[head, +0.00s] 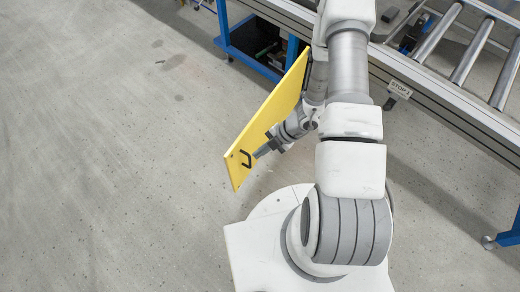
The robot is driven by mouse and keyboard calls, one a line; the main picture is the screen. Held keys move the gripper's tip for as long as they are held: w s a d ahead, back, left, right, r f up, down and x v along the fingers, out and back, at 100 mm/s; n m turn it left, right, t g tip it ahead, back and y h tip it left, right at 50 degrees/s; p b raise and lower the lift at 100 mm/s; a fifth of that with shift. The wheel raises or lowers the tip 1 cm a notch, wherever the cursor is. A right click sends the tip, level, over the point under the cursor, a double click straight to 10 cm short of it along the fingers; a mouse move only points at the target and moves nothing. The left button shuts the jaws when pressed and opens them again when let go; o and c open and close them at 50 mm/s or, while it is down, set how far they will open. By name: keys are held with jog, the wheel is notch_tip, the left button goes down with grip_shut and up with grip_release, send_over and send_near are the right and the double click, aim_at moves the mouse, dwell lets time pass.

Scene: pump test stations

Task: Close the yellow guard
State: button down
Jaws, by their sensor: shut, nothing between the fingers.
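The yellow guard (262,118) is a flat panel that stands swung out from the blue-framed station, reaching toward the front left over the floor. A black handle (246,158) sits near its lower, outer end. My gripper (257,154) is shut, with its fingertips close to the handle on the right-hand face of the panel. I cannot tell whether the fingertips touch the handle or the panel.
A blue frame (240,55) with a dark shelf stands at the top, behind the guard. Grey floor (110,150) is free on the left.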

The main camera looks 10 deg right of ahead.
aim_at(231, 160)
jog(key=w+a+f, duration=0.1)
jog(key=a, duration=0.1)
jog(key=w+a+f+b, duration=0.1)
jog(key=a+f, duration=0.1)
jog(key=w+a+f+b, duration=0.1)
jog(key=a+f, duration=0.1)
jog(key=shift+w+a, duration=0.15)
jog(key=shift+a, duration=0.1)
jog(key=shift+r, duration=0.1)
